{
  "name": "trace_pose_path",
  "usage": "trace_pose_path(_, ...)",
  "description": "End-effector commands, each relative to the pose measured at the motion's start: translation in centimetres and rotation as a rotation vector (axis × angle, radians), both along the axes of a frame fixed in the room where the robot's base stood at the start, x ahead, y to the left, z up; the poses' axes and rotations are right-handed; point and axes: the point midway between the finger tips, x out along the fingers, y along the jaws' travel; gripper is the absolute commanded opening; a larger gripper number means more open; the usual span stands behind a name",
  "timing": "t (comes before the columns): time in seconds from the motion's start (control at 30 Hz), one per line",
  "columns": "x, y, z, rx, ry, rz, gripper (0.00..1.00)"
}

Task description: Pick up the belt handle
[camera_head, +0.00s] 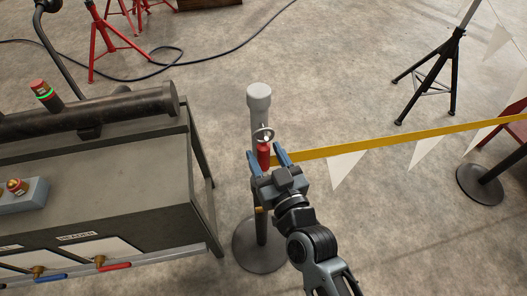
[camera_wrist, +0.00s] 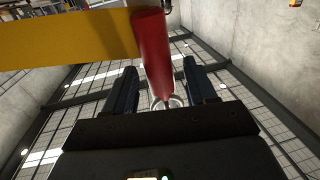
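The belt handle (camera_head: 264,154) is a red cylinder at the left end of a yellow belt (camera_head: 400,140). It stands upright in front of a grey post (camera_head: 259,98), just below a metal ring (camera_head: 263,134). My gripper (camera_head: 267,158) is open, with one blue-grey finger on each side of the handle. In the wrist view the red handle (camera_wrist: 152,50) rises between the two fingers, with a visible gap on both sides. The yellow belt (camera_wrist: 65,38) runs off to the left there. Part of the post is hidden behind my gripper.
A metal workbench (camera_head: 110,180) with a dark pipe (camera_head: 90,110) and valves stands close on the left. White pennants (camera_head: 345,169) hang from the belt. A second post base (camera_head: 481,184) and a black stand (camera_head: 430,80) are at the right. Open floor lies between.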

Motion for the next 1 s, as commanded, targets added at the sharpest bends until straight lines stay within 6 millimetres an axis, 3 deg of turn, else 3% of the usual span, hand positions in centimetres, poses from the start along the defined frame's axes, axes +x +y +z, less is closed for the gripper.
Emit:
trace_pose_path(0.07, -0.01, 0.0, 0.0, 0.0, 0.0, 0.0, 0.48)
trace_pose_path(0.57, -0.02, -0.01, 0.02, 0.0, 0.0, 0.0, 0.0)
trace_pose_path(1.0, 0.02, -0.06, 0.83, -0.001, -0.002, -0.001, 0.0)
